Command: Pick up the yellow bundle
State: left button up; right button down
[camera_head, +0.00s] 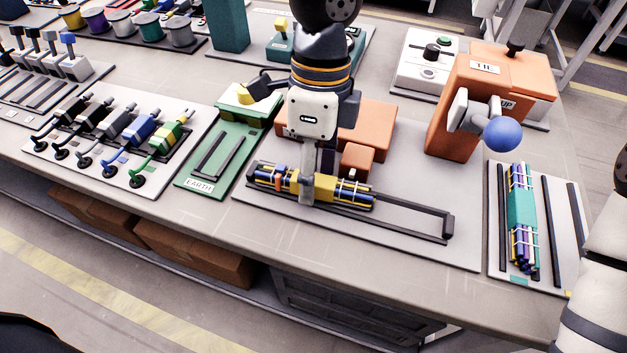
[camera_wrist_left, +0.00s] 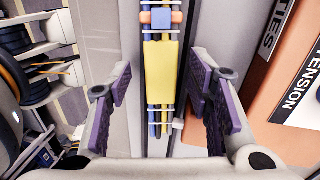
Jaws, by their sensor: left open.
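The yellow bundle (camera_head: 293,183), a row of dark and coloured wires with a yellow sleeve around its middle, lies in a black-railed slot on the grey board in the middle of the table. My left gripper (camera_head: 307,190) points down over it, and a finger hides part of the sleeve. In the left wrist view the gripper (camera_wrist_left: 160,90) is open. Its purple-padded fingers stand on either side of the yellow sleeve (camera_wrist_left: 161,70), with gaps on both sides. My right gripper is out of view.
Orange blocks (camera_head: 375,120) stand just behind the bundle. An orange machine with a blue-knobbed lever (camera_head: 502,134) stands to the right. A teal-sleeved bundle (camera_head: 522,208) lies in the right rack. A green EARTH fixture (camera_head: 205,172) and coloured clamps are on the left.

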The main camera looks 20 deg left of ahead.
pick_arm(q)
grip_shut()
